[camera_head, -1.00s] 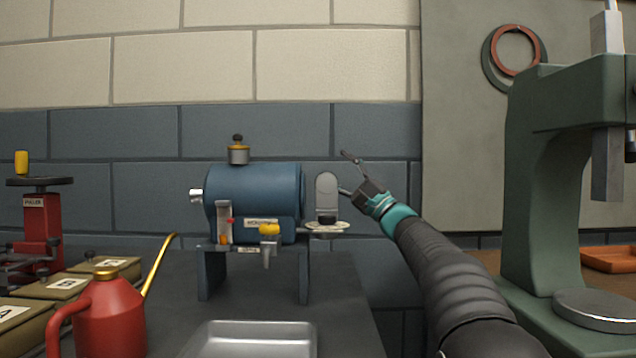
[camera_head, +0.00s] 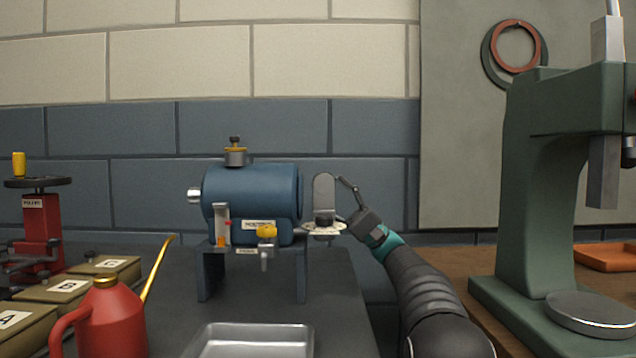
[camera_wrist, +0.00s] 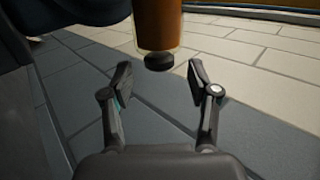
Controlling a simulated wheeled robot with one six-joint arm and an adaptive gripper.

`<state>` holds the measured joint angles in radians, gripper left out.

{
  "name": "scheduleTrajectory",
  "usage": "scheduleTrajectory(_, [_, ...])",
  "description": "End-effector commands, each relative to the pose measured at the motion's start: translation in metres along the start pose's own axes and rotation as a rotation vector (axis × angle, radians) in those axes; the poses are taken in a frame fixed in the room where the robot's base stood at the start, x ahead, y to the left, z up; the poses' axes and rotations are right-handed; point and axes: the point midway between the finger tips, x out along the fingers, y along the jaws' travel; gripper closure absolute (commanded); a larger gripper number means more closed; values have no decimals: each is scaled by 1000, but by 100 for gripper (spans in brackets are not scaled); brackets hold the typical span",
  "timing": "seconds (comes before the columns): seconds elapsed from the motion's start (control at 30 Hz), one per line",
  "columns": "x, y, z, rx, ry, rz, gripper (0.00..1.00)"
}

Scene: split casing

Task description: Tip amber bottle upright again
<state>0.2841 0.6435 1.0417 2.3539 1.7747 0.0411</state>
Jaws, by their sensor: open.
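The amber bottle (camera_wrist: 158,28) shows at the top of the wrist view, its upper part cut off by the frame. Its dark end (camera_wrist: 159,62) points down in that picture. My gripper (camera_wrist: 160,78) is open and empty, with the dark end above and between its fingertips. In the head view my gripper (camera_head: 346,188) is just right of a grey, round-topped upright piece (camera_head: 324,188) at the right end of the blue housing (camera_head: 255,195). A black part sits at that piece's foot, above a pale round plate (camera_head: 324,229). No amber shows there; I cannot tell whether the gripper touches.
A metal tray (camera_head: 250,340), a red oil can (camera_head: 107,318) and labelled boxes (camera_head: 65,290) stand in front and to the left. A green press (camera_head: 530,190) stands right of my arm. The brick wall is close behind.

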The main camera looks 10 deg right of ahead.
Motion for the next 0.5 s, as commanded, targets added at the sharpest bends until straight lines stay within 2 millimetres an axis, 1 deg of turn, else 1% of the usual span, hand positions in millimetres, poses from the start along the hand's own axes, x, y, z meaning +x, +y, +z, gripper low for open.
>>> scheduleTrajectory(0.03, [10, 0, 1, 1, -3, 0, 40])
scheduleTrajectory(0.2, [28, 1, 0, 2, -1, 0, 40])
scheduleTrajectory(0.33, [35, 1, 0, 2, 0, 0, 40])
scheduleTrajectory(0.5, [36, 2, 0, 2, 0, 0, 40])
